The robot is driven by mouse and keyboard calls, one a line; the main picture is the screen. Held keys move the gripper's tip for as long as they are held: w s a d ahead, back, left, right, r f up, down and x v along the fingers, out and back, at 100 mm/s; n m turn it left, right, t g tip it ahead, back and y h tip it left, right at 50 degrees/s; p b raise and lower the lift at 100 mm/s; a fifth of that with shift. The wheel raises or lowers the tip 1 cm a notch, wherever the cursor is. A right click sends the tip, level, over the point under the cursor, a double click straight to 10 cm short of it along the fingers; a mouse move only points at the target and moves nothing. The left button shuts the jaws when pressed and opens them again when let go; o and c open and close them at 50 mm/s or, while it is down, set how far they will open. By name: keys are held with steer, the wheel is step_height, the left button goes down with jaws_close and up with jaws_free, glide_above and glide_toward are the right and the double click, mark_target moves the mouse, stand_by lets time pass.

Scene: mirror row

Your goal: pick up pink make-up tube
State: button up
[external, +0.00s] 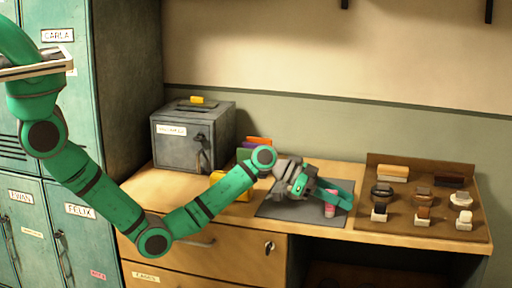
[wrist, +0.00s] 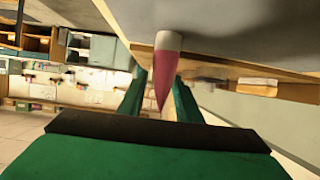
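The pink make-up tube (external: 330,210) stands upright on a dark grey mat (external: 283,208) on the wooden desk. In the wrist view the tube (wrist: 165,70) shows a white end and a pink tapering body. My gripper (external: 343,196) is low over the mat, reaching in from the left, with its green fingers on either side of the tube's upper part. In the wrist view the fingers (wrist: 157,95) flank the tube and look open; contact is not clear. The fingers hide part of the tube in the external view.
A brown tray (external: 372,226) with several brushes and blocks is right of the mat. A grey metal box (external: 190,150) stands at the back left, near coloured files (external: 258,141). Green lockers (external: 50,200) are at the left. A wall closes the back.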

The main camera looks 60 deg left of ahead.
steer(key=shift+c, duration=0.3)
jaws_close()
